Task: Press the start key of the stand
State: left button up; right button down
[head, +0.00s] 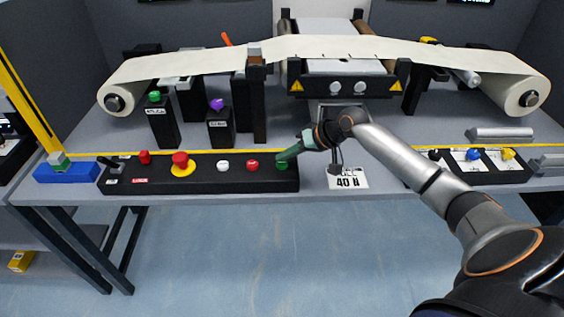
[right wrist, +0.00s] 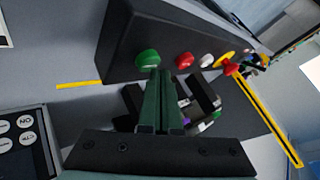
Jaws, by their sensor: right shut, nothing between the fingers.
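The black control box (head: 222,185) lies along the front of the table. A green round key (head: 282,165) sits at its right end, and it also shows in the right wrist view (right wrist: 147,58). My right gripper (head: 286,156) is shut and empty, its green fingers pointing at this green key. In the right wrist view the fingertips (right wrist: 158,72) lie right at the key's edge; I cannot tell whether they touch it. My left gripper is not in view.
A red key (head: 252,165), a white key (head: 222,166) and a red mushroom button on yellow (head: 181,162) share the box. Behind stand black posts with green (head: 154,97) and purple (head: 217,104) knobs. A "40 H" card (head: 348,179) lies to the right.

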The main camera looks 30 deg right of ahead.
aim_at(286, 165)
jog(key=shift+f, duration=0.55)
dwell(0.4)
jog(key=shift+r, duration=0.1)
jog(key=shift+r+p, duration=0.8)
jog(key=shift+p, duration=0.25)
jog(key=shift+r, duration=0.1)
notch_tip(286, 165, up, 5)
jog(key=p, duration=0.5)
dwell(0.4)
